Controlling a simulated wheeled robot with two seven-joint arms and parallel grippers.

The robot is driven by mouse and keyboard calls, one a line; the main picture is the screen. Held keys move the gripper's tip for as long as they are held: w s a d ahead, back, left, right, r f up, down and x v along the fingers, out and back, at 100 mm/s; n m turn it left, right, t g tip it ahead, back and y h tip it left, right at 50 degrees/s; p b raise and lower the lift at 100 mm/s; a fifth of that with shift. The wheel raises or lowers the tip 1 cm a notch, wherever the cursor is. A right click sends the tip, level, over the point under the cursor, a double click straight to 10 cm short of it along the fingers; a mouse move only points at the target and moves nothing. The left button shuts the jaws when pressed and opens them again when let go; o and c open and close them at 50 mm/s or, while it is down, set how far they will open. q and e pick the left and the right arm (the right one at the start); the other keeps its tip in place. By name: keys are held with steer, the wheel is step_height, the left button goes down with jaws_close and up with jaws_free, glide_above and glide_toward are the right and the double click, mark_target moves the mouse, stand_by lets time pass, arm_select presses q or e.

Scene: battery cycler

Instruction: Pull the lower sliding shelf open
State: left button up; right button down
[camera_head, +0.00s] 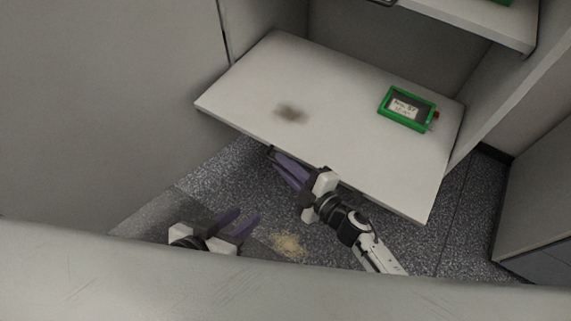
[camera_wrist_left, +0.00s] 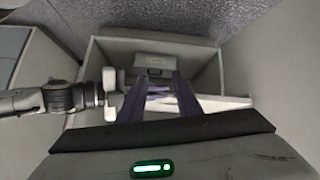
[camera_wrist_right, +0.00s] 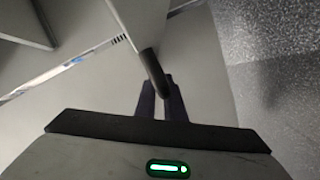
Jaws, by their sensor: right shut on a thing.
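The lower sliding shelf (camera_head: 340,100) is a white board that stands out from the grey cabinet in the head view. A green-framed device (camera_head: 407,109) lies on its right part. My right gripper (camera_head: 275,160) is at the shelf's front edge. It is shut on the dark shelf handle, which shows between its purple fingers in the right wrist view (camera_wrist_right: 153,72). My left gripper (camera_head: 242,222) is lower, apart from the shelf over the floor. Its fingers are spread and empty, as the left wrist view (camera_wrist_left: 160,90) also shows. The handle is mostly hidden by the right fingers in the head view.
The upper shelf (camera_head: 470,22) is above at the top right, with part of a green device on it. Grey cabinet walls (camera_head: 110,100) stand on both sides. A dark smudge (camera_head: 290,113) marks the lower shelf.

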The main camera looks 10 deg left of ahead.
steer(key=c, duration=1.8)
jaws_free()
steer(key=shift+c, duration=0.2)
